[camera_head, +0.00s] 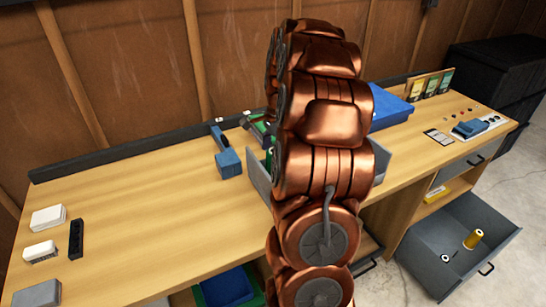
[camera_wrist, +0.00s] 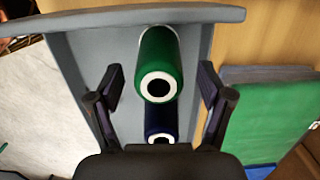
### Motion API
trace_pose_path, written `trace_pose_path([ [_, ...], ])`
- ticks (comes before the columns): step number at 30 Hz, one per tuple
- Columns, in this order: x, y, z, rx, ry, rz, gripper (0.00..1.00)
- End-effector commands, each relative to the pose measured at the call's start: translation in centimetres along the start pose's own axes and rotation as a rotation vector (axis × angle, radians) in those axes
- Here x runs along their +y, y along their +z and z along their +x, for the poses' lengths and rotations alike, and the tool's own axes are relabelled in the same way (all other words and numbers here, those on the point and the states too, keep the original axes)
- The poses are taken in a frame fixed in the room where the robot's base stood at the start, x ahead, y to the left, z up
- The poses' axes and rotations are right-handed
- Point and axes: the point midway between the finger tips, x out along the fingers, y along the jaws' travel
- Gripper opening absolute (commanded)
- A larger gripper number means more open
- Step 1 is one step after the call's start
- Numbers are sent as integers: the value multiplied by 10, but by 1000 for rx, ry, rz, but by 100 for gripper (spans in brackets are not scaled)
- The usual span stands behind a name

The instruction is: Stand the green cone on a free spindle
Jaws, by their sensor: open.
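The green cone (camera_wrist: 160,47) shows in the wrist view, with a white ring and a dark hole at its near end. It lies in a grey open drawer or tray (camera_wrist: 85,70). My gripper (camera_wrist: 161,78) is open, with one finger on each side of the green cone and gaps to both sides. A dark blue cone (camera_wrist: 160,119) lies just below it in the picture, partly hidden by my gripper. I cannot make out a free spindle in either view.
The wooden bench (camera_head: 130,210) carries a blue block (camera_head: 229,163), white boxes (camera_head: 48,218) and a partly hidden grey tray (camera_head: 258,178). An open drawer (camera_head: 425,248) at lower right holds a yellow spool (camera_head: 473,239). Green cloth (camera_wrist: 270,115) lies right of my gripper.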

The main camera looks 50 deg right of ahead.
Motion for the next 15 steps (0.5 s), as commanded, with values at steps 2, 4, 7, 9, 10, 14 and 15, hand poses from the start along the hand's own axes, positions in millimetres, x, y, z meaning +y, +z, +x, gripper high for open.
trace_pose_path([
  [2,0,0,-16,2,-4,0,79],
  [4,-1,0,-28,2,-5,0,79],
  [7,0,0,-48,2,-4,0,79],
  [9,-1,-1,-59,2,-4,0,79],
  [10,0,0,-63,1,-1,0,79],
  [14,0,-1,-81,2,-3,0,79],
  [15,0,0,-86,1,-1,0,79],
])
